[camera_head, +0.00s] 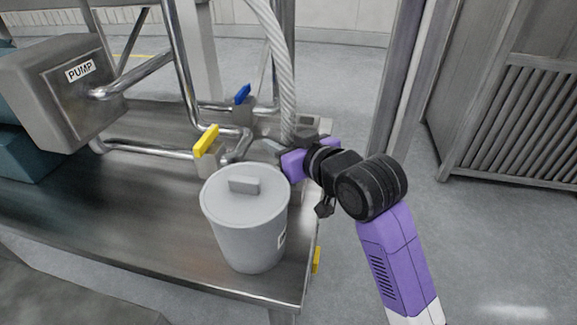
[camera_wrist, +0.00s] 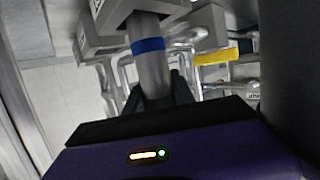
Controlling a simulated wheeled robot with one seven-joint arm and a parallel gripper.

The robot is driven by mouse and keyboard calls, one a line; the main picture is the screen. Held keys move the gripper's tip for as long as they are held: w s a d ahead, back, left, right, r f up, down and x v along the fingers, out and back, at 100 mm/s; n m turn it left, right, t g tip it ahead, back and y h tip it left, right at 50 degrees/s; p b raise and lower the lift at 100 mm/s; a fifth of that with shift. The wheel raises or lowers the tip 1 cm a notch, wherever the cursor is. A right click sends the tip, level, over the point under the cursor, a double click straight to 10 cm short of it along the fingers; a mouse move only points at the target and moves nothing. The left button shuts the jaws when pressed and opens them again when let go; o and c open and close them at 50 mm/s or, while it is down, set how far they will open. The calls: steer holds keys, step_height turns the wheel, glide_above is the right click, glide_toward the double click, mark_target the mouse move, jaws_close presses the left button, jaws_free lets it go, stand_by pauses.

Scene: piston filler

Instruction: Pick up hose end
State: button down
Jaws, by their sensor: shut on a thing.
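The pale braided hose (camera_head: 281,60) hangs down from the top of the head view to the right end of the steel table. Its lower end is partly hidden by my gripper. My gripper (camera_head: 286,150) reaches in from the right behind the lidded bucket. In the wrist view my gripper (camera_wrist: 155,92) has its dark fingers on both sides of a grey cylindrical hose end (camera_wrist: 153,70) with a blue band, shut on it. The upper part of that end runs into a grey block-like fitting (camera_wrist: 125,12).
A grey lidded bucket (camera_head: 245,230) stands close in front of my gripper. Steel pipes, a yellow valve handle (camera_head: 206,140) and a blue one (camera_head: 242,94) lie to the left, with the PUMP box (camera_head: 62,90) beyond.

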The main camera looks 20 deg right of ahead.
steer(key=shift+r, duration=0.2)
step_height(320, 180, up, 25)
steer(key=p, duration=0.4)
steer(key=shift+p, duration=0.3)
stand_by(0.6)
steer(key=shift+r, duration=0.1)
